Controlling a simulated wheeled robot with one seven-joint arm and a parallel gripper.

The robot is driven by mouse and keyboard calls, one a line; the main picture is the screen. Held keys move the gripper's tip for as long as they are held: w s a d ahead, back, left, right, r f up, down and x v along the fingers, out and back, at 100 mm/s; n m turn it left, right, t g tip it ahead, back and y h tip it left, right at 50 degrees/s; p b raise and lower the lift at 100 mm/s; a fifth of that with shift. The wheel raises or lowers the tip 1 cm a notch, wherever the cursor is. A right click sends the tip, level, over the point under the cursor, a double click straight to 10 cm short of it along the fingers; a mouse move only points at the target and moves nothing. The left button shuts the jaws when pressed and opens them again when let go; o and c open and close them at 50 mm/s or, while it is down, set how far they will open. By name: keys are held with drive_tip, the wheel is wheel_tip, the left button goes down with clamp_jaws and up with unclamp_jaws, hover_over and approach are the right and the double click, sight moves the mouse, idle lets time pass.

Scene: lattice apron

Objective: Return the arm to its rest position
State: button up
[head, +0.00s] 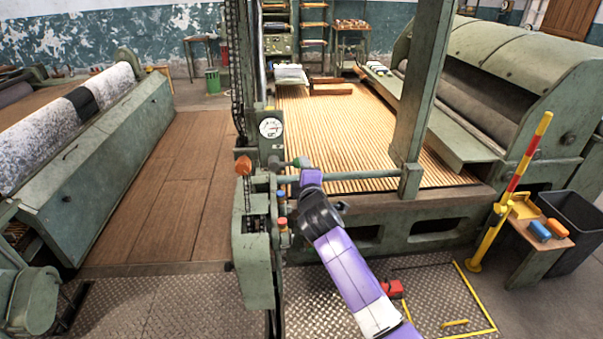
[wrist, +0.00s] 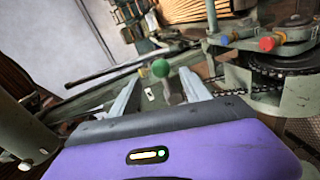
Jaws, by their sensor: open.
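My purple arm reaches up from the bottom of the head view to the green machine post, where my gripper (head: 305,168) is close to a small green knob (head: 301,162). In the wrist view, my gripper (wrist: 162,80) has its two pale fingers spread apart. The green ball knob (wrist: 160,68), on a short lever, appears between the fingers, near their tips. I cannot tell whether either finger touches it. The fingers are too small to make out in the head view.
A horizontal bar (head: 365,175) runs close by. Exposed chain and a gear (wrist: 282,65) lie right in the wrist view. A yellow-red post (head: 517,175) stands right.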

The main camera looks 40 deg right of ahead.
idle(0.3)
drive_tip(key=s+a+r+m+t+y, duration=0.1)
drive_tip(key=a+r+m+t, duration=0.2)
drive_tip(key=a+r, duration=0.15)
drive_tip(key=s+a+f+m+t+y, duration=0.1)
drive_tip(key=s+a+f+m, duration=0.15)
drive_tip(key=s+a, duration=0.4)
drive_tip(key=s+a+f+m+t+y, duration=0.1)
drive_tip(key=s+a+m+y, duration=0.15)
drive_tip(key=s+a, duration=0.4)
drive_tip(key=s+a+f+g+y, duration=0.1)
drive_tip(key=s+a, duration=0.2)
drive_tip(key=s, duration=0.9)
drive_tip(key=s+a+f+m+g+y, duration=0.1)
drive_tip(key=s+a, duration=0.2)
drive_tip(key=s, duration=1)
drive_tip(key=s+a+f+m+g+y, duration=0.1)
drive_tip(key=s+a+f, duration=0.1)
drive_tip(key=s, duration=1)
drive_tip(key=shift+s+a+g+y+b, duration=0.2)
drive_tip(key=shift+a+g+y+b, duration=0.2)
drive_tip(key=shift+a, duration=0.2)
